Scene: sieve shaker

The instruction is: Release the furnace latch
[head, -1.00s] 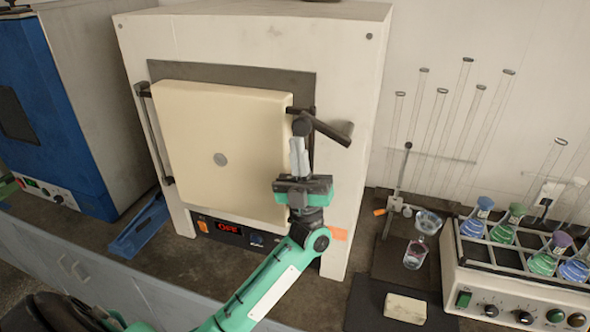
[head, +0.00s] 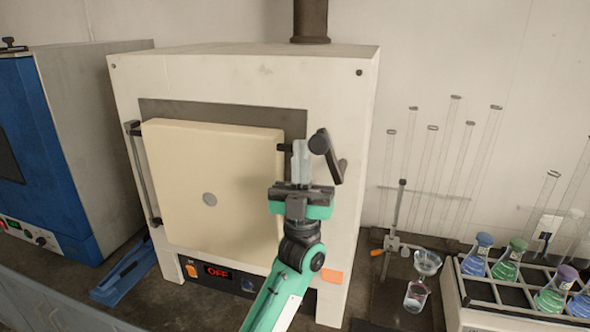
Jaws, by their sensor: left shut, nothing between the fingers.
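The white furnace (head: 340,90) stands in the middle with its thick cream door (head: 210,185) against the dark front frame. The black latch handle (head: 331,158) is at the door's upper right edge. It slants steeply down to the right, with its grip end over the white front. My left gripper (head: 301,150) is shut and empty, pointing up just left of the latch handle. Its fingertips overlap the latch area in the picture; I cannot tell whether they touch it. The fingers hide part of the latch mount and door edge. My right gripper is out of view.
The furnace display (head: 217,271) reads OFF in red. A blue-fronted oven (head: 40,180) stands left, with a blue tool (head: 123,272) on the bench. At right are a rack of flasks (head: 515,275), a funnel over a beaker (head: 417,293) and tall glass tubes.

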